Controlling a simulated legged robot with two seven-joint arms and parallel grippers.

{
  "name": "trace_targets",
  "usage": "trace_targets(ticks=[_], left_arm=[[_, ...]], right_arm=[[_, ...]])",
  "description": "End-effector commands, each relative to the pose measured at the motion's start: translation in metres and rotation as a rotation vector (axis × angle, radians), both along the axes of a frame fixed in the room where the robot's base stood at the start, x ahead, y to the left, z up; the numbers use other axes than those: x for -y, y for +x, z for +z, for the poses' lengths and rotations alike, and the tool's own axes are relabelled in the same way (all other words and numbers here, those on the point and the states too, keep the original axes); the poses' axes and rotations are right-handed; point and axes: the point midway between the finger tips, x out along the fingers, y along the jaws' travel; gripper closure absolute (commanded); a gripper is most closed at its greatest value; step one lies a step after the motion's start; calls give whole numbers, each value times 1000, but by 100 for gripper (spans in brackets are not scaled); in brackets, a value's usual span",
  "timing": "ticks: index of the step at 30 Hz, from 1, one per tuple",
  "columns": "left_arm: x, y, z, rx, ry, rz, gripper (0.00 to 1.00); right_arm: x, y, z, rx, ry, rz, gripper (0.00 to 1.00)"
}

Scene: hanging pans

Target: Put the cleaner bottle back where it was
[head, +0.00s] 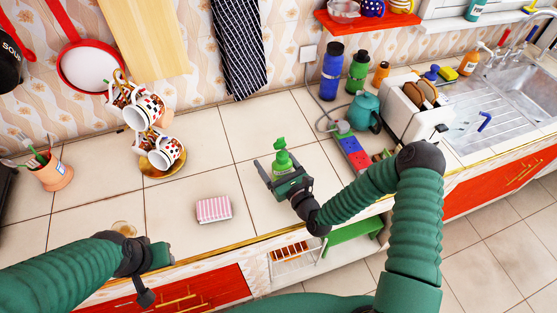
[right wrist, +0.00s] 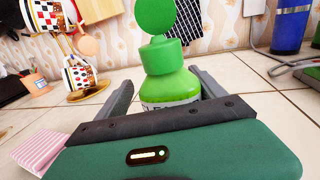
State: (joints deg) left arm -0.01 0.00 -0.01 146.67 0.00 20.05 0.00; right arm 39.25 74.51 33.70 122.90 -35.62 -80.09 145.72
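The green cleaner bottle (head: 281,158) stands upright over the tiled counter (head: 200,120), near its middle; its base is hidden behind my right gripper. My right gripper (head: 280,170) is low at the counter with its fingers on either side of the bottle. In the right wrist view the bottle (right wrist: 170,88) is between the two spread fingers, with a visible gap at the left finger; the right finger is close to it. My left gripper (head: 158,262) is at the counter's front edge, apart from the bottle; its finger opening is not clear.
A teal kettle (head: 364,110), blue bottle (head: 331,72) and toaster (head: 405,107) stand to the right. Counter behind the bottle is clear.

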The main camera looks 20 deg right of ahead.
Motion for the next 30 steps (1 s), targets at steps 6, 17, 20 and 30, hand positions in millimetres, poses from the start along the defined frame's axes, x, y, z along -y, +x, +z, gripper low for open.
trace_targets(ticks=[6,17,20,30], left_arm=[[0,0,-2,0,0,1,64],[0,0,-17,0,0,0,64],[0,0,-18,0,0,0,64],[0,0,-17,0,0,0,64]], right_arm=[[12,-19,0,-3,8,-3,21],[31,-103,1,-3,5,-3,21],[31,-113,3,-1,3,-1,21],[34,-117,3,0,5,-1,21]])
